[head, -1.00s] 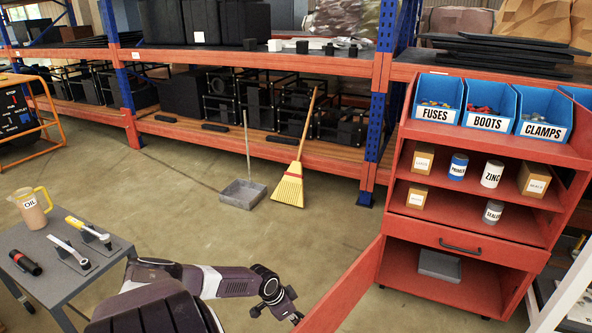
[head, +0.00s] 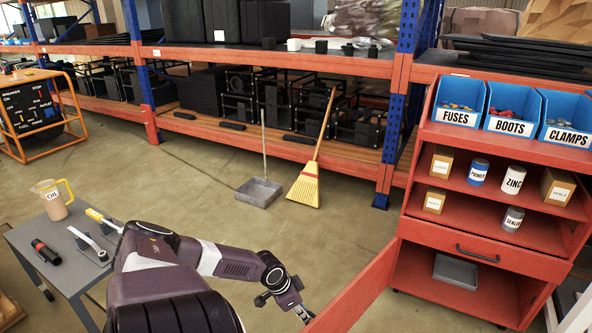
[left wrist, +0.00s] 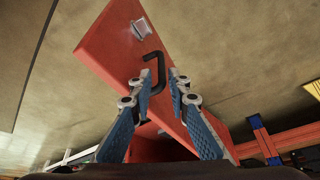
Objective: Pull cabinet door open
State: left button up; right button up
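The red cabinet (head: 470,228) stands at the right in the head view. Its lower door (head: 352,292) is swung out toward me, and the lower compartment shows open. The door (left wrist: 108,45) also fills the middle of the left wrist view, with its black handle (left wrist: 158,66) on its face. My left gripper (head: 303,312) is beside the door's near end, at the bottom of the head view. In the left wrist view, its blue-padded fingers (left wrist: 161,76) are apart, with the handle in the gap between their tips; contact is not clear. My right gripper is not in view.
A grey bin (head: 456,271) sits in the lower compartment. A grey table (head: 62,262) with an oil jug (head: 53,203) and tools is at left. A broom (head: 306,185) and dustpan (head: 259,191) stand before the shelving. The floor between is clear.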

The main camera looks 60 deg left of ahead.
pick_arm(q)
jog(key=v, duration=0.6)
jog(key=shift+r, duration=0.3)
jog(key=shift+s+d, duration=0.1)
dwell(0.5)
